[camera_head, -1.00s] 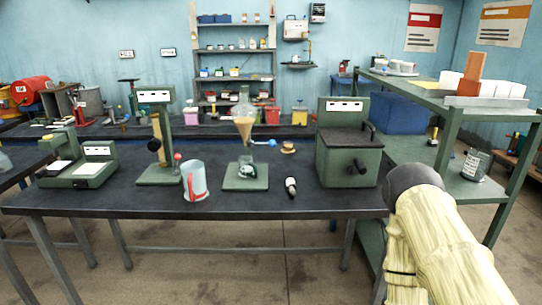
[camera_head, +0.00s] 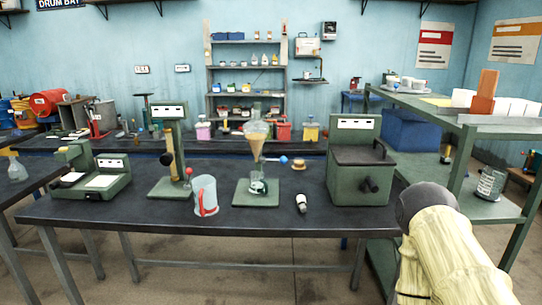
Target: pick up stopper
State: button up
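A small tan, cork-like piece (camera_head: 299,165) sits on the dark bench, right of the glass funnel stand and left of the green box machine. It may be the stopper, but it is too small to be sure. A small black-and-white item (camera_head: 301,203) lies nearer the bench's front edge. My gripper is out of view. Only part of my arm, in a pale yellow sleeve, shows at the lower right.
The dark bench (camera_head: 130,213) also holds a glass flask with amber liquid (camera_head: 257,143) on a green stand, a jug with a red handle (camera_head: 205,196), a green press (camera_head: 172,150), a scale-like device (camera_head: 100,180) and the green box machine (camera_head: 358,170). A green shelf unit (camera_head: 420,112) stands right.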

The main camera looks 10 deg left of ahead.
aim_at(303, 204)
jog(key=u, duration=2.4)
jog(key=i, duration=1.5)
jog(key=z, duration=2.9)
jog(key=i, duration=0.5)
